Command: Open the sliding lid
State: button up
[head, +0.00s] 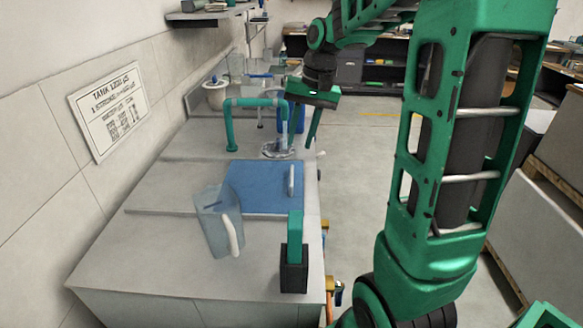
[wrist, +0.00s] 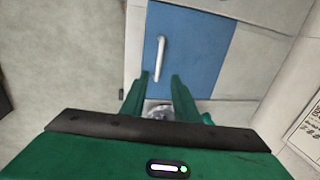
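The sliding lid is a blue flat panel (head: 255,186) set in the grey counter, with an upright white bar handle (head: 291,181) near its right edge. The lid (wrist: 205,45) and handle (wrist: 160,58) also show in the wrist view. No opening shows around the panel in either view. My gripper (head: 300,140) hangs beyond the lid's far edge, near the sink, in the head view.
A clear jug (head: 212,225) overlaps the lid's near left corner in the head view. A green piece in a black holder (head: 294,268) stands at the counter's near right. A green tap (head: 231,125) rises beyond the lid. Open floor (head: 350,180) lies right.

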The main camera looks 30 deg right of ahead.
aim_at(291, 173)
jog(key=f, duration=0.3)
jog(key=a+f, duration=0.1)
jog(key=f, duration=0.2)
jog(key=w+f, duration=0.1)
jog(key=f, duration=0.3)
jog(key=shift+a, duration=0.3)
grip_shut()
